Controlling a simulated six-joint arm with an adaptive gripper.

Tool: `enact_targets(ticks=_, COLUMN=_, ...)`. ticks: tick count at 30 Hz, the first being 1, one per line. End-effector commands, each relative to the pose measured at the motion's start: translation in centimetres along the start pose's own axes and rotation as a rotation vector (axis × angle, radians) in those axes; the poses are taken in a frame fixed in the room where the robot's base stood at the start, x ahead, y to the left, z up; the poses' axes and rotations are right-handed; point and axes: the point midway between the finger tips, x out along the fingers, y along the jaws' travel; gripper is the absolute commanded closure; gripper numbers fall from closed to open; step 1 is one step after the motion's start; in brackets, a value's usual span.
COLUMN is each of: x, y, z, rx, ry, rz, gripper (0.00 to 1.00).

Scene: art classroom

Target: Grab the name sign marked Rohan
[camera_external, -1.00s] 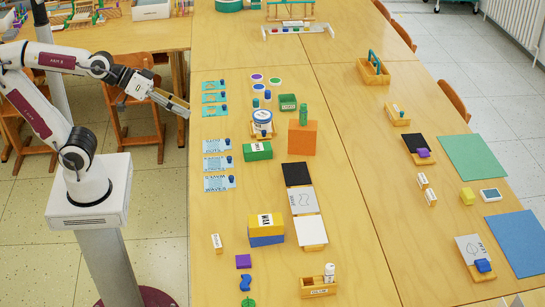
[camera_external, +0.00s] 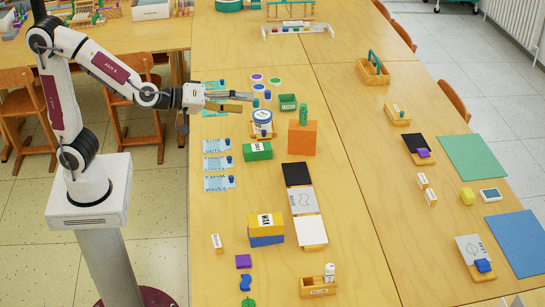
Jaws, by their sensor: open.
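Small white name signs on wooden bases stand on the tables. One (camera_external: 215,241) is at the near left of the near table. Two more, an upper one (camera_external: 422,181) and a lower one (camera_external: 431,198), stand close together on the right table. Their lettering is too small to read, so I cannot tell which is marked Rohan. My gripper (camera_external: 246,101) is open and empty, reaching right above the far left part of the near table, near the white and blue tub (camera_external: 262,121). It is well away from all three signs and hides part of the teal cards.
A green block (camera_external: 257,151), an orange block (camera_external: 302,138) with a green bottle, and a yellow block (camera_external: 264,222) on a blue one stand mid-table. A wooden holder (camera_external: 318,288) is at the front. Bare tabletop surrounds the near left sign.

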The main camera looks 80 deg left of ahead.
Motion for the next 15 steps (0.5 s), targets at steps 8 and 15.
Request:
enact_targets(ticks=8, x=2.9, y=-2.1, z=3.4, rx=-0.039, ry=0.068, rz=-0.078, gripper=0.35)
enact_targets(ticks=15, x=4.3, y=-4.3, z=6.8, rx=-0.037, ry=0.123, rz=-0.146, gripper=0.35)
